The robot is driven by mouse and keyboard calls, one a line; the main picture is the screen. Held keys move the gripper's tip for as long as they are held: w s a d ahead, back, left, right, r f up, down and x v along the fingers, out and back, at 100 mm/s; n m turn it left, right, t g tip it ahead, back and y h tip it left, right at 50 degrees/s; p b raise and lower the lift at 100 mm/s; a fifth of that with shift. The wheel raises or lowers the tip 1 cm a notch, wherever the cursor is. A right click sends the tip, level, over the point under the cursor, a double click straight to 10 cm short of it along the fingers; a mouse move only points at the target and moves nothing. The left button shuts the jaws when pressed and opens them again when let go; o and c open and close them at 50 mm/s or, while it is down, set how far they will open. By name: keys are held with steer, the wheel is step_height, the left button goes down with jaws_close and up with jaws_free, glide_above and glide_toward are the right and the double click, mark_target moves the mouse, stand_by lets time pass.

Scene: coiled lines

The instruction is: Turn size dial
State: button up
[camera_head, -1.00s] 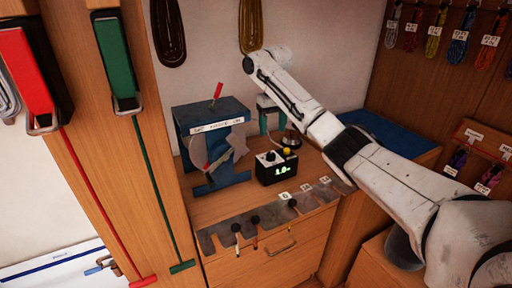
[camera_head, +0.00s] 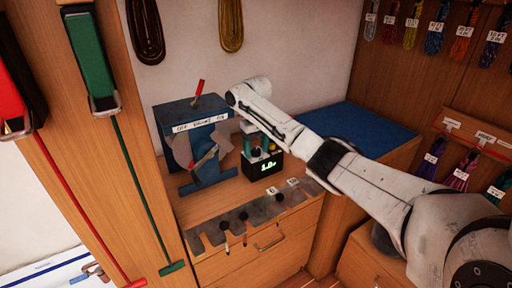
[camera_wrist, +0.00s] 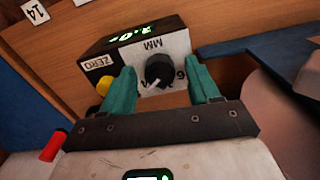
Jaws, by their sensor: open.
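The size dial is a black round knob (camera_wrist: 158,71) on the light top face of a small black box (camera_wrist: 130,40), marked "MM". In the wrist view the box's green display reads about "3.0", partly hard to read. A yellow button (camera_wrist: 104,86) labelled "ZERO" sits beside the dial. My gripper (camera_wrist: 163,85) is open, with one teal finger on each side of the dial and visible gaps to it. In the head view the box (camera_head: 263,166) stands on the wooden cabinet top, with my gripper (camera_head: 262,146) over it, partly hiding the dial.
A blue machine (camera_head: 195,125) with a red lever and a grey disc stands left of the box. A slotted metal strip (camera_head: 238,222) with several small tools runs along the cabinet's front edge. A blue mat (camera_head: 365,133) lies to the right. Coiled cords hang on the walls.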

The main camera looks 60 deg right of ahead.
steer(key=shift+c, duration=0.4)
steer(key=c, duration=1)
steer(key=shift+o, duration=0.2)
steer(key=shift+n, duration=0.3)
steer(key=n+p, duration=0.2)
steer(key=n, duration=0.2)
steer(key=n+p, duration=0.1)
steer(key=n, duration=0.4)
steer(key=shift+p, duration=0.35)
steer(key=n, duration=0.5)
steer(key=shift+n+p, duration=0.35)
steer(key=shift+n, duration=2.25)
